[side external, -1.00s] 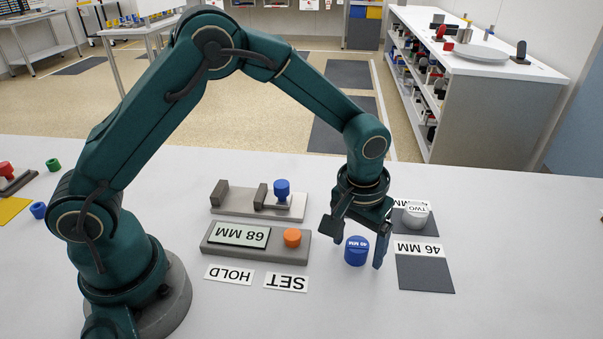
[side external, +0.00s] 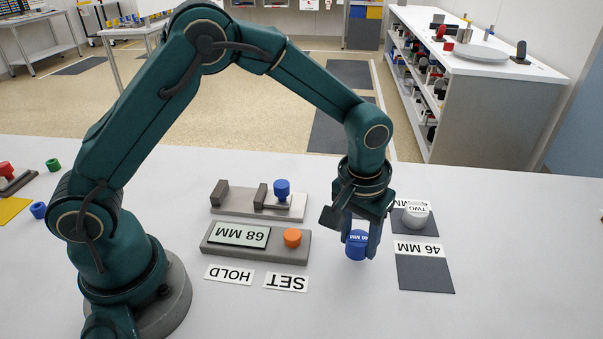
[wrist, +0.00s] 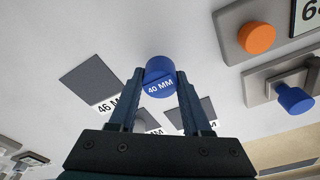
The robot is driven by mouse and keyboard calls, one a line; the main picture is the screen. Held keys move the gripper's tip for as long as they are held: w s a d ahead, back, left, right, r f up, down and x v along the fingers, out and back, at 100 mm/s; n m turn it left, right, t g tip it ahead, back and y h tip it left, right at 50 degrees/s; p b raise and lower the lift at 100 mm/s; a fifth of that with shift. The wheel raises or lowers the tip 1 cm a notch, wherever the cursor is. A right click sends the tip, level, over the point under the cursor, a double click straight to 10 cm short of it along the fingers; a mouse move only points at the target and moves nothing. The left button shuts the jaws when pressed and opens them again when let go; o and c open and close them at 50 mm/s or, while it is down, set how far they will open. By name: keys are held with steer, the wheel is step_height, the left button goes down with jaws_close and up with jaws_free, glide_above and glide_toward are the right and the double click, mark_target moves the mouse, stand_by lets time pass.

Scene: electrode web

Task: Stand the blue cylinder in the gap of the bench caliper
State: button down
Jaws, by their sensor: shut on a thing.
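The blue cylinder (side external: 357,246) bears a "40 MM" label and is upright between my gripper's fingers. It also shows in the wrist view (wrist: 159,72). My gripper (side external: 358,238) is shut on it, one finger on each side; I cannot tell whether its base is clear of the table. The bench caliper (side external: 285,214) lies left of my gripper, with two grey jaws standing on a light base and a blue knob (side external: 282,188) at its right end. The gap between its jaws (side external: 239,199) is empty. The caliper shows partly in the wrist view (wrist: 258,88).
A grey readout box (side external: 208,240) showing "68 MM" with an orange button (side external: 292,238) stands between caliper and the HOLD and SET labels. Right of my gripper are a dark "46 MM" pad (side external: 425,275) and a white ball-like object (side external: 415,215) on another pad.

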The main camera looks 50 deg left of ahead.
steer(key=r, duration=0.3)
steer(key=shift+a+r, duration=0.1)
steer(key=shift+a, duration=0.2)
steer(key=s+a+r, duration=0.2)
steer(key=a+r, duration=0.4)
steer(key=a, duration=0.5)
steer(key=s+a+r+n+g+y, duration=0.1)
steer(key=s+a+r+n+g, duration=0.1)
steer(key=s+a+n, duration=1.55)
glide_above(240, 198)
steer(key=shift+n, duration=0.25)
steer(key=f, duration=0.7)
steer(key=shift+d+f, duration=0.2)
steer(key=shift+f, duration=1.95)
steer(key=shift+f, duration=0.1)
steer(key=shift+c, duration=1.8)
jaws_free()
